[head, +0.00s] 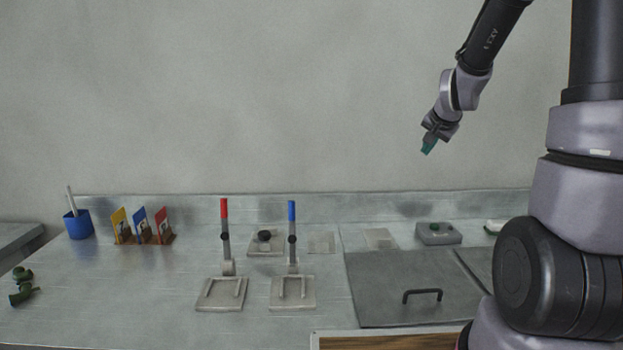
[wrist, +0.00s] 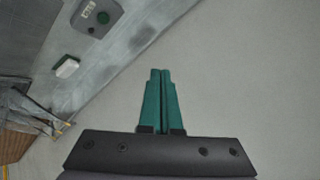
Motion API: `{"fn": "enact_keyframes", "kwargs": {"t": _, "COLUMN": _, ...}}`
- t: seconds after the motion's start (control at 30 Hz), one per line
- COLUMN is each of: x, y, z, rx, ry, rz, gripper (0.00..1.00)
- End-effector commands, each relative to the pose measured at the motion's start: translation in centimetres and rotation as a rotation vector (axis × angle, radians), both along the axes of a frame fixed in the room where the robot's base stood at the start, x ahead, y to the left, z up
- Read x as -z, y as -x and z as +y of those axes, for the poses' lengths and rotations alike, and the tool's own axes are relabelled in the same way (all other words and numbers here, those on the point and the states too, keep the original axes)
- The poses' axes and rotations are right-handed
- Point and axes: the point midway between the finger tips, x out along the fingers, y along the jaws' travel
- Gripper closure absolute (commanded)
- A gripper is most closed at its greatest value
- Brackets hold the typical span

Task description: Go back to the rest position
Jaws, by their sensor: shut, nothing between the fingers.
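My gripper (head: 428,147) is raised high above the right part of the bench, in front of the grey wall, pointing down and to the left. In the wrist view its two green fingers (wrist: 160,75) lie together, shut, with nothing between them. It touches nothing.
The metal bench (head: 120,290) holds a red-handled lever (head: 224,212), a blue-handled lever (head: 292,215), colored cards (head: 142,226), a blue cup (head: 78,225) and green parts (head: 22,286). A lid with a black handle (head: 422,295) and a button box (head: 438,234) are at right. The air around my gripper is clear.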

Motion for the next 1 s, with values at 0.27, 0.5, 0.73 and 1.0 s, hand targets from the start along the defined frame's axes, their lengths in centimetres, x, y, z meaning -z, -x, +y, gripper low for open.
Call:
{"fn": "enact_keyframes", "kwargs": {"t": 0.27, "x": -8.7, "y": 10.5, "z": 4.7, "rx": -0.193, "ry": 0.038, "rz": 0.034, "gripper": 1.00}}
{"fn": "enact_keyframes", "kwargs": {"t": 0.5, "x": -12.3, "y": 21.0, "z": 7.1, "rx": -0.334, "ry": 0.065, "rz": 0.074, "gripper": 1.00}}
{"fn": "enact_keyframes", "kwargs": {"t": 0.73, "x": -13.0, "y": 27.2, "z": 7.9, "rx": -0.409, "ry": 0.073, "rz": 0.099, "gripper": 1.00}}
{"fn": "enact_keyframes", "kwargs": {"t": 1.0, "x": -12.9, "y": 28.4, "z": 8.0, "rx": -0.423, "ry": 0.073, "rz": 0.110, "gripper": 1.00}}
